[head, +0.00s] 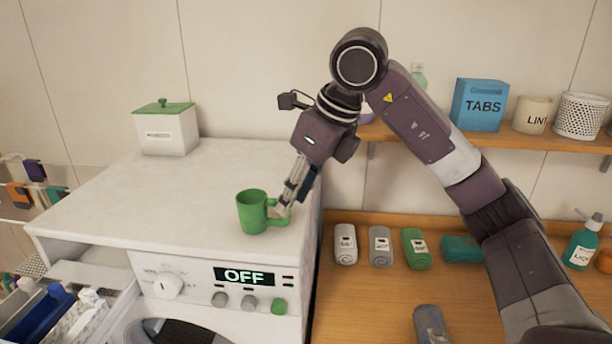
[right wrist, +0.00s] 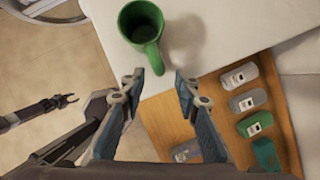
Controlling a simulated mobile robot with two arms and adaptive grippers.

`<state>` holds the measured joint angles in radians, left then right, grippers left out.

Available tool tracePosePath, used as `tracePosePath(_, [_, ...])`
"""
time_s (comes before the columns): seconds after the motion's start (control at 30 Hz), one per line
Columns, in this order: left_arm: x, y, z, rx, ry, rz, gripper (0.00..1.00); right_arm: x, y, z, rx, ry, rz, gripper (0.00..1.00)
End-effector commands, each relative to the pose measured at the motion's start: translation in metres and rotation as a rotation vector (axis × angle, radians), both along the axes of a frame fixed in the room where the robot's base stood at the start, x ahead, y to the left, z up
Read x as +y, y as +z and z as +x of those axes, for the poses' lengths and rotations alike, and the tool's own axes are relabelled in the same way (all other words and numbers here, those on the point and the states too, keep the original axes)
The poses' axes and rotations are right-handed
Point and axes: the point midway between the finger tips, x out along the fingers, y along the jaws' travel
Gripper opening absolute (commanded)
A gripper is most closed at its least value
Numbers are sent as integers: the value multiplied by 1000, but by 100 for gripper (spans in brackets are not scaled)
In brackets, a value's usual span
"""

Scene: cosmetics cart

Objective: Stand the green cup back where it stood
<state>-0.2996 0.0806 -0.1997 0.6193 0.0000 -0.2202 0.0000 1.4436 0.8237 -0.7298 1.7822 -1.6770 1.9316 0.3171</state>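The green cup (head: 252,212) stands upright on the white top of the washing machine (head: 185,190), near its front edge, with its handle to the right. My right gripper (head: 287,205) is at the handle side. In the right wrist view the cup (right wrist: 140,22) is just ahead of the right gripper (right wrist: 160,80); its fingers are apart and the handle end points into the gap between the tips. I cannot tell whether a finger touches the handle. My left gripper (right wrist: 70,100) shows small in the right wrist view, away from the cup, its fingers seemingly apart.
A white box with a green lid (head: 166,128) stands at the machine's back left. Rolled towels (head: 380,246) lie on the wooden counter (head: 370,300) at right. An open drawer (head: 75,300) is at front left. The machine's top is otherwise clear.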

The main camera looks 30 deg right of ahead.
Motion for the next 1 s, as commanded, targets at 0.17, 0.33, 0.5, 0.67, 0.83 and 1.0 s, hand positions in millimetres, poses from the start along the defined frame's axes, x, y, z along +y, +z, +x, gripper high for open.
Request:
tracePosePath(0.17, [0,-8,0,0,0,0,34,-8,36,-13,-5,0,0,29])
tracePosePath(0.33, [0,-6,0,0,1,0,34,-12,57,-22,-3,1,-3,29])
tracePosePath(0.5, [0,-6,0,0,1,0,34,-15,67,-26,-1,1,-1,29])
tracePosePath(0.67, [0,-6,0,-1,0,0,34,-15,69,-27,1,1,-1,29])
tracePosePath(0.83, [0,-6,0,-1,0,0,34,-15,69,-27,0,1,0,29])
tracePosePath(1.0, [0,-6,0,-1,0,0,34,-15,69,-27,0,1,0,29])
